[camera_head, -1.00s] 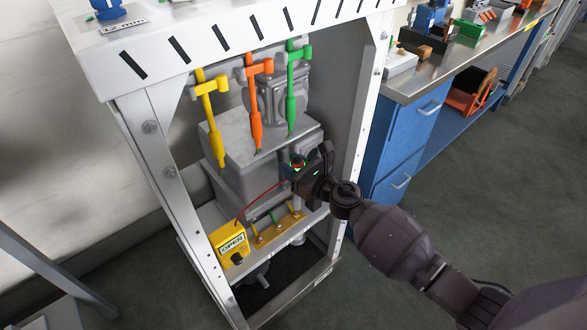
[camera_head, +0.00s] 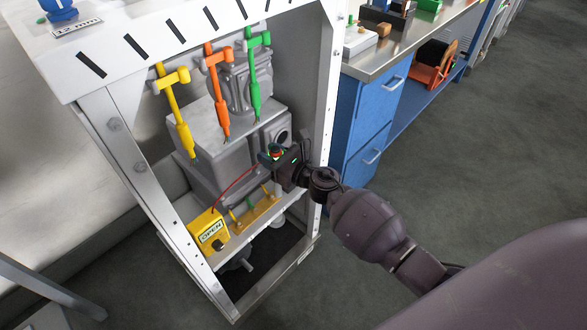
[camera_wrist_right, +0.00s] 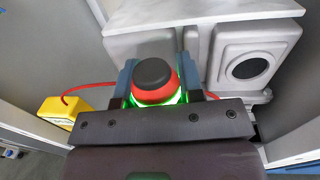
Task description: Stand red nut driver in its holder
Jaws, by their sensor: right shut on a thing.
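The red nut driver (camera_wrist_right: 157,92), with a dark round cap, is held between the jaws of my right gripper (camera_wrist_right: 160,99). In the head view only a small red end of the nut driver (camera_head: 276,152) shows at my right gripper (camera_head: 272,157). Its shaft is hidden. The gripper is inside the white cabinet frame, above a yellow-orange rack (camera_head: 262,214) on the lower shelf, apart from it. A yellow and a green tool stand at the rack, which looks like the holder. My left gripper is not in view.
Yellow (camera_head: 178,118), orange (camera_head: 220,100) and green (camera_head: 254,80) handles hang above. A yellow "OPEN" box (camera_head: 209,232) stands left of the rack. A red cord (camera_head: 235,182) runs from it toward my gripper. Grey machinery (camera_head: 215,145) is behind; the cabinet's right post (camera_head: 331,90) is close.

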